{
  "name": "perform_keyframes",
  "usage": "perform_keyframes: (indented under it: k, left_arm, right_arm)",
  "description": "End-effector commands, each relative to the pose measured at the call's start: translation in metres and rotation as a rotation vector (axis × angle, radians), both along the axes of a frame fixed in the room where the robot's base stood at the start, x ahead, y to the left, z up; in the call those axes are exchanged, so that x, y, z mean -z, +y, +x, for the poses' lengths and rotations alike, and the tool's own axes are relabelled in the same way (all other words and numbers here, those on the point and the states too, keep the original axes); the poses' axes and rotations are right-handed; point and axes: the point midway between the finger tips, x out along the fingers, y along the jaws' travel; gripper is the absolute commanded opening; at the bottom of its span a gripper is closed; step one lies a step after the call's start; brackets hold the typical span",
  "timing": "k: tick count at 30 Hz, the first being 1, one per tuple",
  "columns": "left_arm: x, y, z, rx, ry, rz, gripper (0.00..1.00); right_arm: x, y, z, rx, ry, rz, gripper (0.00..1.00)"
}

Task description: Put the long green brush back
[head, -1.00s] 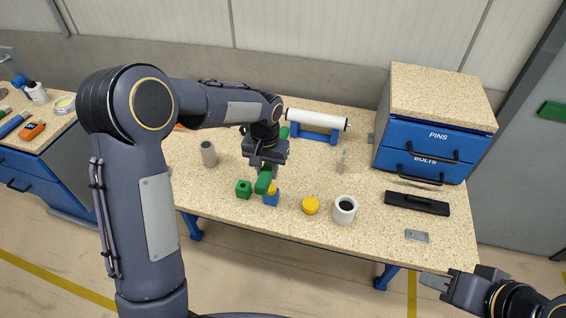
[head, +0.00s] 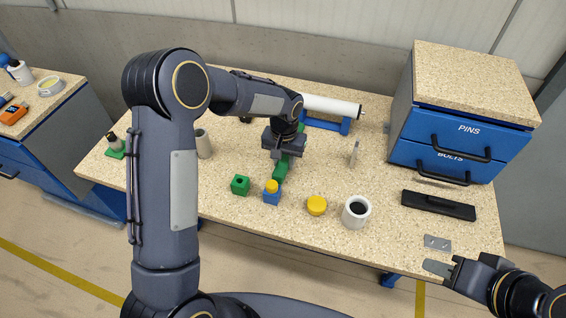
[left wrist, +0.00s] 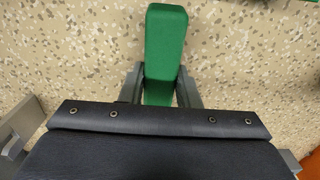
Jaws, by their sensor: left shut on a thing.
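The long green brush (head: 280,172) is in my left gripper (head: 284,154), over the middle of the bench. Its near end points towards the front of the bench, and the gripper hides part of it. In the left wrist view, the two fingers of my left gripper (left wrist: 160,90) press on both sides of the green piece (left wrist: 165,42), with the speckled bench top below. I cannot tell whether the brush touches the bench.
A green block with a hole (head: 240,187) and a blue block with a yellow knob (head: 271,197) stand in front of the brush. A yellow disc (head: 316,206) and white cup (head: 356,213) are to the right. Behind are a white roller (head: 332,106) and the blue drawer cabinet (head: 440,160).

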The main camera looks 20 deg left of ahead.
Motion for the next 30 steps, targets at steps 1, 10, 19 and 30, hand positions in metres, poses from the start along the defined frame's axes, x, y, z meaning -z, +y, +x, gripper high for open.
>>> perform_keyframes:
  k: [1, 10, 19, 30]
  left_arm:
    - [0.009, 0.000, 0.001, -0.002, 0.000, 0.001, 0.00]
    - [0.007, 0.000, 0.000, -0.003, 0.001, 0.001, 0.40]
    - [0.006, 0.000, 0.001, -0.003, -0.001, 0.001, 0.50]
    - [-0.039, 0.000, 0.003, -0.004, -0.008, -0.001, 0.50]
  right_arm:
    - [0.007, 0.000, 0.000, 0.000, -0.001, 0.000, 0.34]
    - [0.004, 0.000, 0.000, 0.001, -0.002, 0.000, 0.34]
    - [0.003, 0.000, 0.000, 0.001, -0.002, 0.000, 0.34]
    - [0.010, 0.000, 0.000, 0.001, -0.002, 0.000, 0.34]
